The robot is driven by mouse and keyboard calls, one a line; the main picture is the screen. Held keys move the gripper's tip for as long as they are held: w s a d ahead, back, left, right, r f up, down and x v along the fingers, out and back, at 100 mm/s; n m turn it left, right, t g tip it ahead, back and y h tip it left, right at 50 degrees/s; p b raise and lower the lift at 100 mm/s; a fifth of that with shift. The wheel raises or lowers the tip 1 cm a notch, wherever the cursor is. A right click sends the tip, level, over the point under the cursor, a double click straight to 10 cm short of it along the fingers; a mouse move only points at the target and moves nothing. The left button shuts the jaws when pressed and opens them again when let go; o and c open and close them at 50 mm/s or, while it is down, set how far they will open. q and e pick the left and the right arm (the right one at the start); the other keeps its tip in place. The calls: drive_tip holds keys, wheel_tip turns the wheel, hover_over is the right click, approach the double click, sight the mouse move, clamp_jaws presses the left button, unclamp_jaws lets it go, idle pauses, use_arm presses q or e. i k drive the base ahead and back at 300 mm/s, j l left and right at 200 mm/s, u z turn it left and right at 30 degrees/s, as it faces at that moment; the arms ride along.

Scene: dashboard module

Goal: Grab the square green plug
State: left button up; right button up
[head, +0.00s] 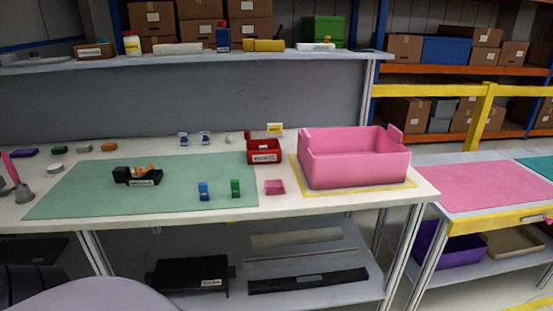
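The square green plug (236,187) stands upright near the front edge of the green mat (100,190) on the white workbench. A similar blue plug (203,191) stands a little to its left, apart from it. A small pink block or tray (274,187) lies to its right. Nothing covers the green plug. Neither of my grippers can be made out in the head view.
A large pink bin (353,168) and a red labelled bin (264,155) stand right of the mat. A black holder with an orange part (142,176) sits on the mat's left half. A shelf (190,57) runs above the back. The mat's middle is clear.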

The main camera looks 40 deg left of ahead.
sight(234, 183)
drive_tip(key=u, duration=1.7)
drive_tip(key=i+l, duration=0.05)
